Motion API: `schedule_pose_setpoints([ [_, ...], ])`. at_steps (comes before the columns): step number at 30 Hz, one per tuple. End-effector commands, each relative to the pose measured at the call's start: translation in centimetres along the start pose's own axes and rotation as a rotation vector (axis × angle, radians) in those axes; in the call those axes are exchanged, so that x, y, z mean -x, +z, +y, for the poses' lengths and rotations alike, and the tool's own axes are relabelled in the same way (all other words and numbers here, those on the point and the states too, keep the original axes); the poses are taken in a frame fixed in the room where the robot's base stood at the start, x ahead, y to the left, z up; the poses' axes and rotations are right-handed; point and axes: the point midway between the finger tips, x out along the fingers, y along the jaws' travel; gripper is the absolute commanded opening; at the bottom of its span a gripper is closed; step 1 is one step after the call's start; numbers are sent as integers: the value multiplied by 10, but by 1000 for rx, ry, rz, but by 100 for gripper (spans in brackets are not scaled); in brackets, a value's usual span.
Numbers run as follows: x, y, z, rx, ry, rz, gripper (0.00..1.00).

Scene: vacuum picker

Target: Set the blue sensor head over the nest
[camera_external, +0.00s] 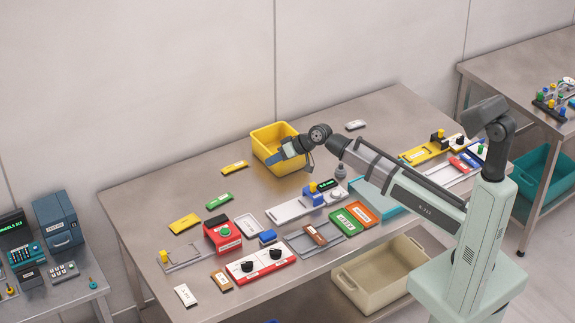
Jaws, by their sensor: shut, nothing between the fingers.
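The blue sensor head (312,197) has a yellow knob on top and stands on a long pale rail (287,212) near the middle of the table. A small black display with green digits (327,185) is beside it. My gripper (274,160) is above and behind the sensor head, in front of the yellow bin, and apart from the head. It is shut and empty; its fingertips are small and hard to make out. I cannot tell for sure which part is the nest; the rail surface left of the head is bare.
A yellow bin (262,134) stands behind. A grey suction cup (341,172) is right of the head.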

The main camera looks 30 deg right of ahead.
Motion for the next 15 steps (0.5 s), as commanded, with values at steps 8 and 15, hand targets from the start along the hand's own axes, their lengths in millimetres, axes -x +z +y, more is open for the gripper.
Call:
schedule_pose_setpoints([
  [8,48,26,65,-185,-20,-158,0],
  [15,95,51,105,-328,-62,-286,0],
])
